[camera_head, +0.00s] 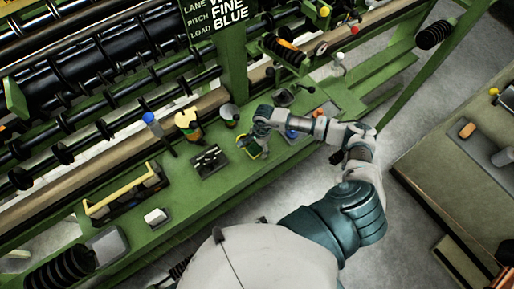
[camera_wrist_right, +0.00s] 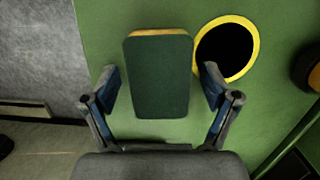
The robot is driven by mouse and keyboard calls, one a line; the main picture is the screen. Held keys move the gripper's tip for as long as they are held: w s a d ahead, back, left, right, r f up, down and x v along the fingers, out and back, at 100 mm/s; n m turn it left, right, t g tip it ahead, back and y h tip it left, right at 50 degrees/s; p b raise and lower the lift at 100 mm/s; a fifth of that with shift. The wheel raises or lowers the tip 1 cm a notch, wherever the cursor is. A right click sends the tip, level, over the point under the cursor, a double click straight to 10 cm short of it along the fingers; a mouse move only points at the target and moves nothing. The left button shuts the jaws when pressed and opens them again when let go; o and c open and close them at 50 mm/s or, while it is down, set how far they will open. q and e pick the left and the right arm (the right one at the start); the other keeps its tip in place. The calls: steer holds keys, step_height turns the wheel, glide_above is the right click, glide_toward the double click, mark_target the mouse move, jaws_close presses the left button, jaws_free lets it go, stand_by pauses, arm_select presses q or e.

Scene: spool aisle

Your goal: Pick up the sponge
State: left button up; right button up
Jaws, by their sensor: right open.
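The sponge (camera_wrist_right: 158,78) is a block with a dark green top and a yellow side. In the wrist view it lies on the green bench between the two fingers of my right gripper (camera_wrist_right: 160,70). The fingers are open, with a small gap on each side of the sponge. In the head view my right gripper (camera_head: 260,133) is over the bench, and the sponge (camera_head: 254,151) shows just below it, partly hidden. My left gripper is not in view.
A yellow-rimmed dark hole (camera_wrist_right: 226,50) is close beside the right finger. On the bench are a dark tray with small parts (camera_head: 208,161), a blue-capped bottle (camera_head: 152,124), a yellow-handled tool caddy (camera_head: 122,192) and a white block (camera_head: 156,217). Machine rollers run behind.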

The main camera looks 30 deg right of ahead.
mark_target(256, 147)
steer(key=c, duration=0.8)
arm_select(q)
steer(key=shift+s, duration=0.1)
arm_select(e)
steer(key=shift+s, duration=0.1)
steer(key=shift+r+p, duration=0.3)
steer(key=shift+p, duration=0.2)
steer(key=shift+r, duration=0.35)
step_height(256, 147, up, 3)
steer(key=shift+f+b, duration=0.2)
steer(key=shift+b, duration=0.2)
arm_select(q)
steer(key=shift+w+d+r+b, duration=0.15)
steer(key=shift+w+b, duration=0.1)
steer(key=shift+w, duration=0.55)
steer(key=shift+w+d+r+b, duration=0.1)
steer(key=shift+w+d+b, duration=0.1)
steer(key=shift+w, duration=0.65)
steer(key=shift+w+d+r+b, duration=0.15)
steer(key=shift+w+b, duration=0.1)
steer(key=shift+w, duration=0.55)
arm_select(e)
steer(key=s+a+r, duration=0.1)
steer(key=s+a, duration=0.8)
steer(key=s, duration=0.4)
steer(key=shift+r, duration=0.3)
